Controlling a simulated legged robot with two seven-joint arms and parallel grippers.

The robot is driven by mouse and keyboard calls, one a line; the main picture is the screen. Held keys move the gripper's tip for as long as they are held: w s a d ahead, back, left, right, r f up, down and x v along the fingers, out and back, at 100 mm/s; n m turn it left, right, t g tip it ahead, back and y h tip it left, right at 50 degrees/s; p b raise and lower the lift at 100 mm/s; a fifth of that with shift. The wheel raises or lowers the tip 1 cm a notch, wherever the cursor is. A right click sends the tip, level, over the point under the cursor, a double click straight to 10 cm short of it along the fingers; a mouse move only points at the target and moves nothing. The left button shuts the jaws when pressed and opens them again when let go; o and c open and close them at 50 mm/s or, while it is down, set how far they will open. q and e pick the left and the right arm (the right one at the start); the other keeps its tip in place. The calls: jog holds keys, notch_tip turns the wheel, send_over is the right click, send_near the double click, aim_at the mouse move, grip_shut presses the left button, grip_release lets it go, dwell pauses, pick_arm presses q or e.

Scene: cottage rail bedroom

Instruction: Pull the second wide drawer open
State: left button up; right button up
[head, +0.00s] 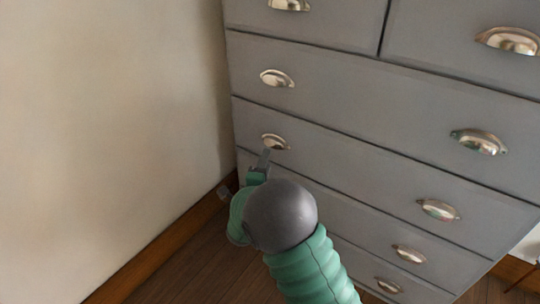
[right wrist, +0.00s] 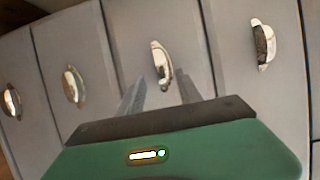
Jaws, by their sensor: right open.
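The second wide drawer (head: 350,168) is flush with the front of the grey chest. It has two silver cup handles, a left one (head: 274,141) and a right one (head: 438,209). My right gripper (head: 264,157) is just below the left handle, its near parts partly hidden by my own wrist. In the right wrist view, the open fingers (right wrist: 160,80) point at that handle (right wrist: 162,65), which shows between and just beyond the tips. I cannot tell whether they touch it. My left gripper is not in view.
The first wide drawer (head: 380,105) is above, with two smaller drawers over it. More wide drawers (head: 385,230) are below; all look closed. A cream wall (head: 110,130) with a wooden skirting board (head: 165,258) stands close on the left. Dark floorboards (head: 190,275) are clear.

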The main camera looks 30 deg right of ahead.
aim_at(271, 146)
jog(key=b+x, duration=0.1)
jog(key=x, duration=0.5)
jog(key=shift+w+d+f+b, duration=0.15)
jog(key=shift+w+b, duration=0.05)
jog(key=shift+b, duration=0.15)
jog(key=shift+w+d, duration=0.15)
jog(key=shift+c, duration=0.3)
grip_shut()
